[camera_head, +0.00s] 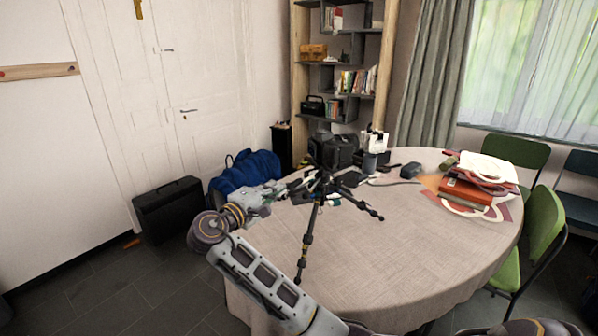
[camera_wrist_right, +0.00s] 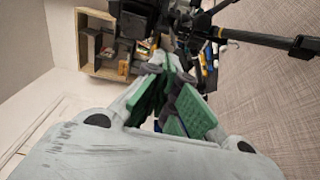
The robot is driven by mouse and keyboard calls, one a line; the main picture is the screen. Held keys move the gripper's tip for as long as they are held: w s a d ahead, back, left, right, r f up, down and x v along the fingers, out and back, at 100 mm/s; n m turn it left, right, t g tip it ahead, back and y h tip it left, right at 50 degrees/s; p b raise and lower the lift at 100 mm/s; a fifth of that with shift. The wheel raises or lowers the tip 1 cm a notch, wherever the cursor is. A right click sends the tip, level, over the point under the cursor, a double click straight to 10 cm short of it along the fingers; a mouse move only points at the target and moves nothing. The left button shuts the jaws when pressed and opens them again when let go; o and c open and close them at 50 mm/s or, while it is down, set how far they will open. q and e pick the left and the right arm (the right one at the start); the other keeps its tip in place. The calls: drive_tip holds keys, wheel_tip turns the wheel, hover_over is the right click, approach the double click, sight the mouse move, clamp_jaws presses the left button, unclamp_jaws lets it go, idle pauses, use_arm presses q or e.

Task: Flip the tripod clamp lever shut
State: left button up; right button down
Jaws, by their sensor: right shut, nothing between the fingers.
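A black tripod (camera_head: 308,238) stands at the near left part of the round table, with its legs spread and a black camera-like body (camera_head: 330,150) on top. The clamp lever is too small to tell apart from the dark parts around the tripod head. My right gripper (camera_head: 300,184) is just left of the tripod head, shut and empty, pointing right towards it. In the right wrist view, its green-padded fingers (camera_wrist_right: 172,70) come together just below the dark tripod parts (camera_wrist_right: 255,38). I cannot tell whether they touch. My left gripper is not in view.
The round table (camera_head: 400,255) has a cloth and clear room at the front right. Red books (camera_head: 466,190) and a bag lie at its right. A dark mouse-like object (camera_head: 411,169) and a cup (camera_head: 370,162) stand behind the tripod. Green chairs (camera_head: 545,225) stand at the right.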

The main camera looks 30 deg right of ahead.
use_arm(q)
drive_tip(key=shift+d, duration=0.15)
use_arm(e)
drive_tip(key=shift+d+r, duration=0.1)
drive_tip(key=shift+r, duration=0.1)
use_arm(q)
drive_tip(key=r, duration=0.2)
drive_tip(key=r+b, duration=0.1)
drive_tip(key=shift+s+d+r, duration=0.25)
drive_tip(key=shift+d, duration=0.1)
use_arm(e)
drive_tip(key=x, duration=1)
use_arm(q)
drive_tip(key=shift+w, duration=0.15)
